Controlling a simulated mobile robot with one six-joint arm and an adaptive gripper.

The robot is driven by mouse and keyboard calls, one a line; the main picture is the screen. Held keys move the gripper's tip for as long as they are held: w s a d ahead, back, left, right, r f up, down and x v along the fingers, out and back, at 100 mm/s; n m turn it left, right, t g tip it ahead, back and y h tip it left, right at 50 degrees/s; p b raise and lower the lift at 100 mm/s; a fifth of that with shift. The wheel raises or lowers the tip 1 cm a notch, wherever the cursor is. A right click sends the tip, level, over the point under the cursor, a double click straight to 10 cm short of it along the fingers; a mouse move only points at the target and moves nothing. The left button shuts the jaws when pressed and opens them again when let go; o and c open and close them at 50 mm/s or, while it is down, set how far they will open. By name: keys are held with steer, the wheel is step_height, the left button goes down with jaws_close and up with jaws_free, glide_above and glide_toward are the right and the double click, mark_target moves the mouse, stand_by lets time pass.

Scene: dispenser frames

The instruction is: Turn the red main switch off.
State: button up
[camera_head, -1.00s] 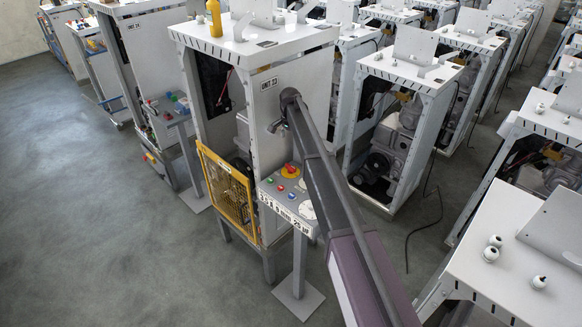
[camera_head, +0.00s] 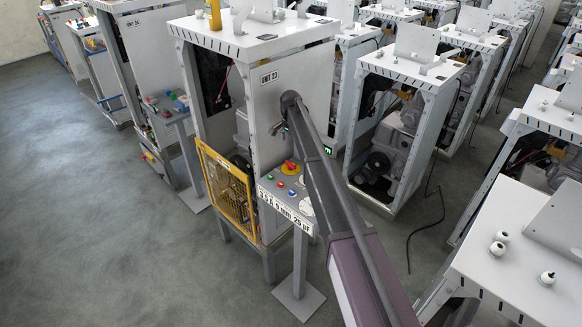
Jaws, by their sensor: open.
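The red main switch (camera_head: 290,166) is a red knob on a yellow plate at the top of the sloped grey control panel (camera_head: 268,185) of Unit 23. The knob's exact handle direction is too small to tell. My arm reaches in from the lower right and passes just right of the panel, hiding part of it. My gripper (camera_head: 278,129) is small and dark at the arm's far end, above and slightly left of the switch, in front of the cabinet's white side. It is open and apart from the switch, with nothing visible in it.
A yellow guard (camera_head: 226,188) covers the lower left front of the cabinet (camera_head: 262,48). Other cabinets stand behind and right. The floor at left is clear.

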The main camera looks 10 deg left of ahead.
mark_target(291, 163)
steer(key=shift+f+b, duration=4.9)
steer(key=shift+f, duration=0.3)
steer(key=c, duration=1)
steer(key=shift+o, duration=0.2)
steer(key=shift+d, duration=0.15)
